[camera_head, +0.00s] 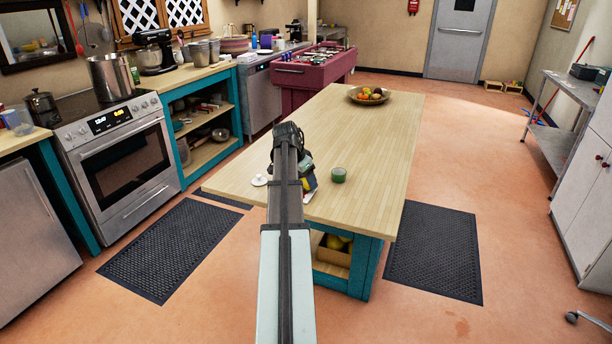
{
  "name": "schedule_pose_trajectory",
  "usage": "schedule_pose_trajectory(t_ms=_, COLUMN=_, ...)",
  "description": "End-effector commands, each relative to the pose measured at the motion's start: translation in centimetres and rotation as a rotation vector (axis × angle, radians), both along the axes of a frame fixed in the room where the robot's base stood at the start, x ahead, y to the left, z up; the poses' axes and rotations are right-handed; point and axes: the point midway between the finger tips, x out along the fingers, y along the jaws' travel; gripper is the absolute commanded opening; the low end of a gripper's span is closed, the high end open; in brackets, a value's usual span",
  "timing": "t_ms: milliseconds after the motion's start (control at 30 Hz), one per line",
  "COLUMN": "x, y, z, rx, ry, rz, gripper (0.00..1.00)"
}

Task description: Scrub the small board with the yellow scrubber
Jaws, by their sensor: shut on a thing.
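My gripper (306,170) is over the near end of the wooden island table (345,130), mostly hidden behind my own arm. It is shut on the yellow scrubber (308,184), of which a small yellow patch shows just below the jaws. The small board cannot be made out clearly. A small reddish edge (309,197) shows under the scrubber beside my arm, but I cannot tell if it is the board. Contact between scrubber and board is hidden.
A green cup (338,175) stands close to the right of my gripper. A small white lid-like thing (259,181) lies left of my arm. A fruit bowl (369,95) stands at the table's far end. The tabletop between is clear.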

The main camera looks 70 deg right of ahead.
Motion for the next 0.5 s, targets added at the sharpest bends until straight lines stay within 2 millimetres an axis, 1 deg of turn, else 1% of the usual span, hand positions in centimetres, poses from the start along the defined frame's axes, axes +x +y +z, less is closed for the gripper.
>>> schedule_pose_trajectory(t_ms=67, x=0.0, y=0.1, z=-1.2, rx=0.002, ry=0.001, rz=-0.001, gripper=0.29)
schedule_pose_trajectory(t_ms=100, x=0.0, y=0.0, z=-1.0, rx=0.0, ry=0.001, rz=0.0, gripper=0.25)
schedule_pose_trajectory(t_ms=500, x=2.2, y=0.0, z=-1.2, rx=0.001, ry=0.0, rz=0.001, gripper=0.24)
